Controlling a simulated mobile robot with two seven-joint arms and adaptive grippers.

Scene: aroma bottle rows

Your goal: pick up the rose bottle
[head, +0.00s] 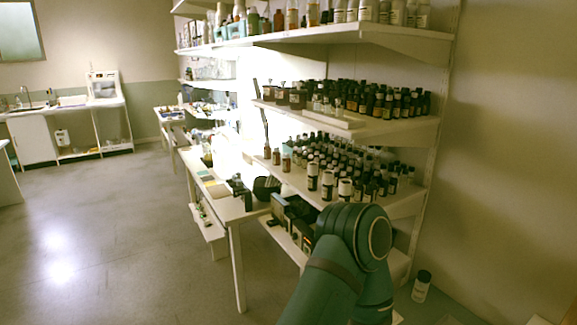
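Rows of small dark bottles with black caps stand on the middle shelf (425,131) and on the shelf below it (407,203). Their labels are too small to read, so I cannot tell which one is the rose bottle. Several white-capped bottles, such as this one (345,188), stand along the front of the lower shelf. A green link of my arm rises from the bottom right and hides part of the lowest shelf. Neither of my grippers is in view.
More bottles stand on the top shelf (400,36). A long white table (228,211) with small items runs along the shelves' left. A dark bottle with a white label (421,286) stands low at the right. The floor (110,240) at the left is clear.

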